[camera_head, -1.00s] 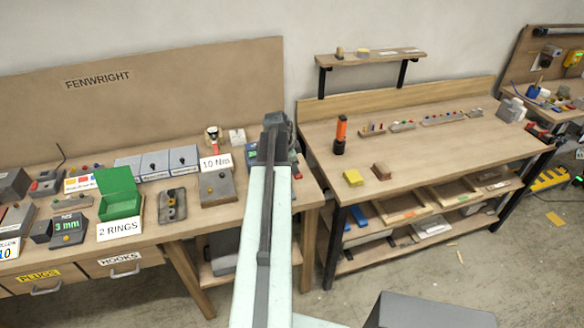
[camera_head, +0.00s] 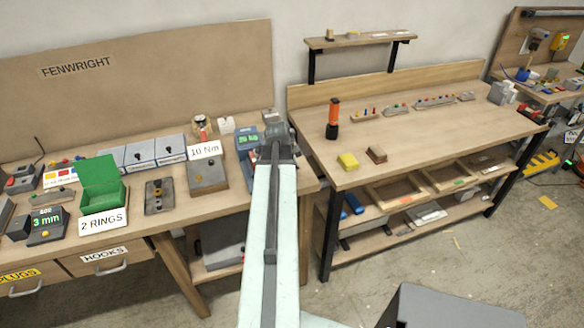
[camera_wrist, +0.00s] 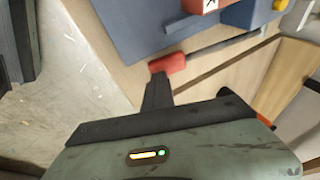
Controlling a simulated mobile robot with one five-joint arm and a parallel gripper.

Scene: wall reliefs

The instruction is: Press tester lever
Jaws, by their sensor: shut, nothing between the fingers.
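The tester (camera_head: 246,140) is a blue device with a lit display on the right end of the left bench, partly hidden behind my gripper (camera_head: 276,135). In the wrist view its blue-grey body (camera_wrist: 140,25) fills the top. A lever with a red grip (camera_wrist: 168,63) on a dark bar (camera_wrist: 225,43) runs along the tester's edge. My gripper (camera_wrist: 157,80) is shut and empty, with its fingertips right at the red grip. I cannot tell whether they touch it. In the head view the lever is hidden by my arm.
A grey box with a "10 Nm" sign (camera_head: 205,150) and a green open box (camera_head: 103,182) stand left of the tester. A floor gap lies between the benches.

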